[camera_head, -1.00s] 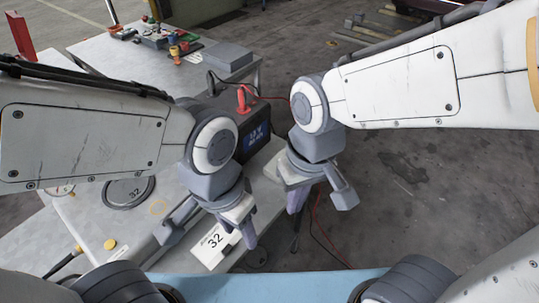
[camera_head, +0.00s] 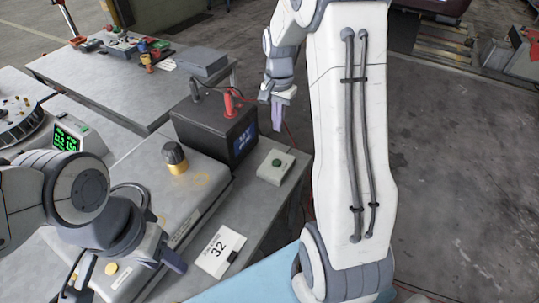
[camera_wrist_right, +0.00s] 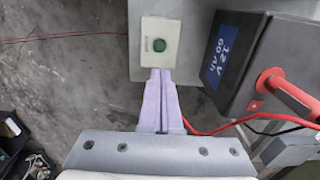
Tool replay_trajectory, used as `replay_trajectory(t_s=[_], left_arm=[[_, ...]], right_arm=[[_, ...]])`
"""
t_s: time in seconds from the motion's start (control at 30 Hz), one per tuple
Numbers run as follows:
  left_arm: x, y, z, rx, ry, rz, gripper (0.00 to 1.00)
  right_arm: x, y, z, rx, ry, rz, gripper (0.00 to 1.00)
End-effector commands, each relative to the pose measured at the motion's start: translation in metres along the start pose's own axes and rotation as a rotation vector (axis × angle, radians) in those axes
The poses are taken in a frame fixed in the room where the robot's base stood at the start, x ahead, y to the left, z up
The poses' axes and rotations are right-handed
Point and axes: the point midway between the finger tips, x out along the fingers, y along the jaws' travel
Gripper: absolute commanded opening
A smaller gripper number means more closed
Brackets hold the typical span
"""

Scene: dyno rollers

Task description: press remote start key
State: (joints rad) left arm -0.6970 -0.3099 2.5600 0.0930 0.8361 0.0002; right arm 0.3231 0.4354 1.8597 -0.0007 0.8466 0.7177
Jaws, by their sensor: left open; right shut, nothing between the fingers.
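A small beige box with a round green button (camera_head: 276,162) sits on the grey bench near its right edge. The box also shows in the right wrist view with its green button (camera_wrist_right: 159,45) at the top middle. My right gripper (camera_head: 277,118) is shut and empty, above and beyond the box in the head view. In the right wrist view its closed fingertips (camera_wrist_right: 160,74) point toward the box, just below the button in the picture; whether they touch it I cannot tell. My left gripper (camera_head: 126,270) is open and empty over the bench at lower left.
Open floor lies to the right.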

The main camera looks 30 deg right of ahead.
Motion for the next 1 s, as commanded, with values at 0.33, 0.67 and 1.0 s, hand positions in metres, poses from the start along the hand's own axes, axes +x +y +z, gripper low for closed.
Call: replay_trajectory(t_s=[0.33, 0.67, 1.0], left_arm=[[-0.003, 0.0, 0.0, 0.0, 0.0, 0.0, 0.5], [-0.017, 0.001, -0.001, -0.001, 0.0, 0.0, 0.5], [-0.032, 0.002, -0.002, -0.002, 0.0, 0.0, 0.5]], right_arm=[[0.01, 0.001, 0.001, -0.002, -0.003, 0.002, 0.0], [0.074, 0.003, 0.001, -0.001, -0.007, 0.005, 0.0], [0.129, 0.002, 0.0, -0.001, -0.002, 0.001, 0.0]])
